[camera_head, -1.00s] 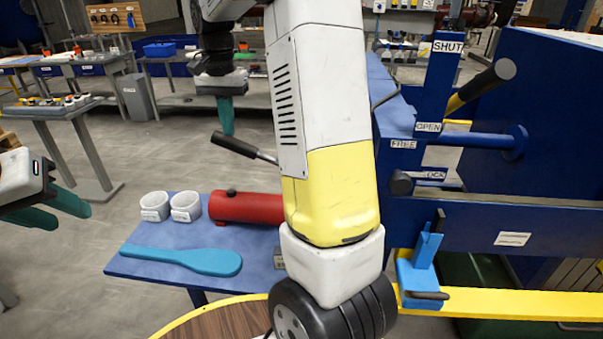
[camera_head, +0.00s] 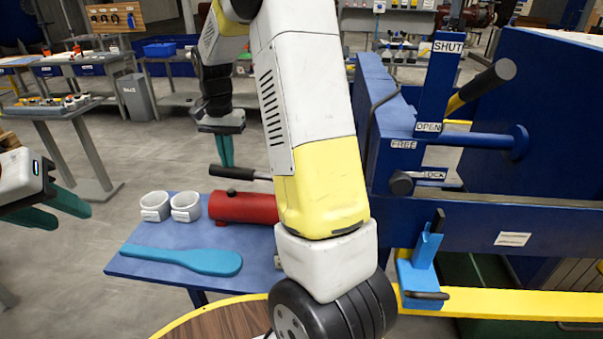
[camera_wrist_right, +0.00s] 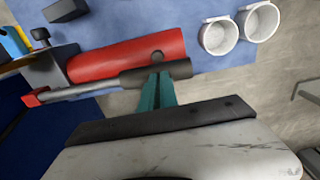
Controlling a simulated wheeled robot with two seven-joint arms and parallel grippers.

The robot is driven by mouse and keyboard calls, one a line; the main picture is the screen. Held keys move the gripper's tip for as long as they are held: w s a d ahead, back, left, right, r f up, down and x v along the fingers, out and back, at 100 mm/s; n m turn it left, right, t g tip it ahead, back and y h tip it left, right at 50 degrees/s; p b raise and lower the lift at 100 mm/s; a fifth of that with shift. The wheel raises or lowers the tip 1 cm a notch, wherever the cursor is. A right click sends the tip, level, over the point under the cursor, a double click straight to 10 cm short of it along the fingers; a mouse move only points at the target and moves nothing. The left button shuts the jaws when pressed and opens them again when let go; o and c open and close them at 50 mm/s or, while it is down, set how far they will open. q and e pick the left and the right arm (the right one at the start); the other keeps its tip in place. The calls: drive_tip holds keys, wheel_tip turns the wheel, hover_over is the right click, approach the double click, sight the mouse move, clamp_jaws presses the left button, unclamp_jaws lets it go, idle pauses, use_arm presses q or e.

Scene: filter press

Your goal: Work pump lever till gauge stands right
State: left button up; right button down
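The pump is a red cylinder (camera_head: 243,208) on a small blue table; it also shows in the right wrist view (camera_wrist_right: 125,58). Its lever has a black grip (camera_head: 232,173) and points left, tilted slightly up; in the right wrist view the dark grip (camera_wrist_right: 178,70) lies across my fingertips. My right gripper (camera_head: 225,163) has its teal fingers together, their tips at the top of the grip, not around it. My left gripper (camera_head: 52,208) is open and empty at the left edge. I cannot make out the gauge; my right arm covers the pump's right end.
Two white cups (camera_head: 170,206) and a teal paddle (camera_head: 185,260) lie on the blue table (camera_head: 135,267). The blue press (camera_head: 490,215), with SHUT/OPEN and FREE/LOCK labels, stands at right. Open floor lies left of the table.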

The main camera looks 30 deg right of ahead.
wheel_tip(320, 180, up, 10)
drive_tip(key=d, duration=0.1)
drive_tip(key=shift+s+d+f, duration=0.2)
drive_tip(key=shift+s+f, duration=0.05)
drive_tip(key=shift+s, duration=0.2)
idle(1.5)
idle(1.7)
drive_tip(key=shift+f, duration=0.1)
idle(1.5)
